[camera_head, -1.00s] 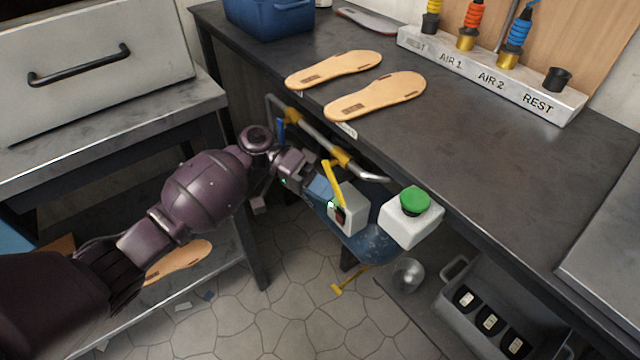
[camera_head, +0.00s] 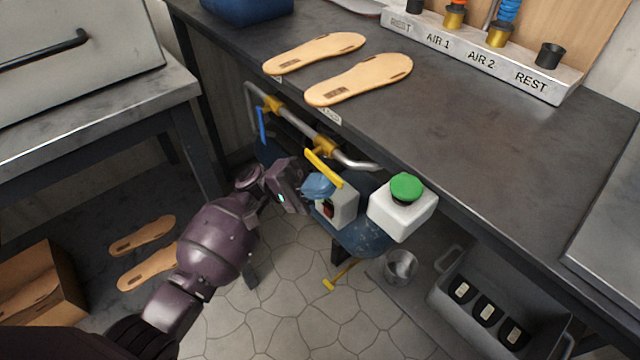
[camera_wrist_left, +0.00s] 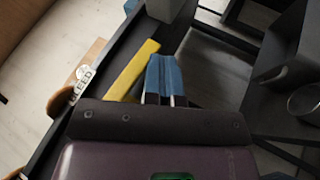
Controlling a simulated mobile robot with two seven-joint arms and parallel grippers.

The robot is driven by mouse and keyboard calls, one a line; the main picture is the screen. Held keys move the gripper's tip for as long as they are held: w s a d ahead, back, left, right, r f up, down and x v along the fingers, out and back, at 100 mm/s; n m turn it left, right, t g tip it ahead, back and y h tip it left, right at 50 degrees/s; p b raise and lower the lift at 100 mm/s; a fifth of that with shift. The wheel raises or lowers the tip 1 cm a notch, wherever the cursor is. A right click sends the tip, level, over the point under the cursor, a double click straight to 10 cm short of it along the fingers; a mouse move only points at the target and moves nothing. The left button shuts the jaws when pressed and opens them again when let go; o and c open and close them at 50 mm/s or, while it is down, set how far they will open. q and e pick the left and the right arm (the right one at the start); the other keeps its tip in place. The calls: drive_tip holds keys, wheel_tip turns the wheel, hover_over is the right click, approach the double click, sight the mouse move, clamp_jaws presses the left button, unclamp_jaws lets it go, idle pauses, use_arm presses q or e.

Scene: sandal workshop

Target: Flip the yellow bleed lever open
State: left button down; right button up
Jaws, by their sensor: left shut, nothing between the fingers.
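The yellow lever (camera_head: 324,168) sits at the pipe under the bench front and slants down to the right, closer to the pipe's line than across it. It also shows in the left wrist view (camera_wrist_left: 134,70), just left of my fingers. My left gripper (camera_head: 318,186) is shut and empty, its blue fingertips right beside and below the lever. The fingertips (camera_wrist_left: 163,78) look close together in the left wrist view. I cannot tell whether they touch the lever. My right gripper is not in view.
A grey box with a red switch (camera_head: 328,208) and a white box with a green button (camera_head: 405,188) are close right of my fingers. A blue lever (camera_head: 262,125) hangs from the pipe (camera_head: 300,128) on the left. The bench edge is above.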

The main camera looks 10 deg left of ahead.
use_arm(q)
drive_tip(key=shift+r+h, duration=0.2)
drive_tip(key=shift+h, duration=0.2)
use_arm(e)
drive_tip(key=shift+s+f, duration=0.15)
use_arm(q)
drive_tip(key=shift+n, duration=0.3)
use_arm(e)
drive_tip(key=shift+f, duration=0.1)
